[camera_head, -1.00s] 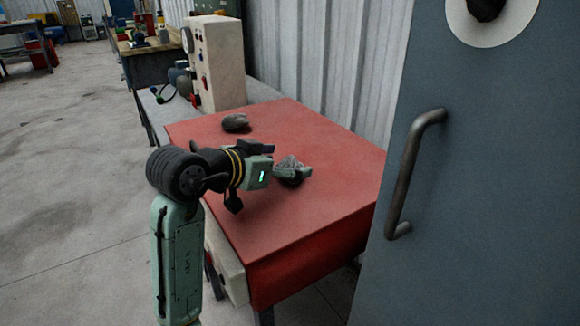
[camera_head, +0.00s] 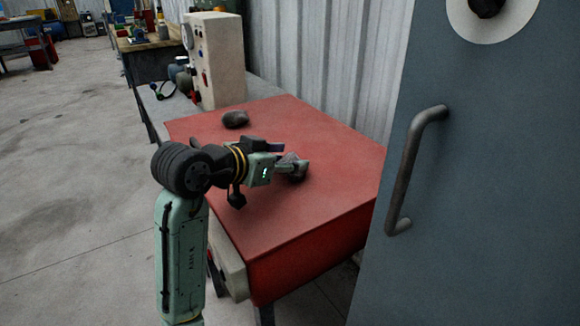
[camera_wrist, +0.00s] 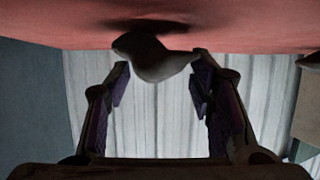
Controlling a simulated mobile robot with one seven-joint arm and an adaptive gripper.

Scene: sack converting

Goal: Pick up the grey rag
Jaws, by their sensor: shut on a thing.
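The grey rag (camera_head: 291,164) is a small crumpled lump at my gripper's tips, over the red tabletop (camera_head: 330,160). My gripper (camera_head: 294,168) reaches in from the left and is shut on it. In the wrist view the rag (camera_wrist: 150,60) sits between the two fingertips of my gripper (camera_wrist: 160,68), close to the red surface with a dark shadow beside it. Whether it is fully clear of the table is hard to tell. The fingers partly cover it in the head view.
Another dark grey lump (camera_head: 235,119) lies on the table's far left part. A beige control box (camera_head: 216,62) stands behind it. A grey door with a handle (camera_head: 412,170) is close on the right. A corrugated wall (camera_head: 310,50) runs behind the table.

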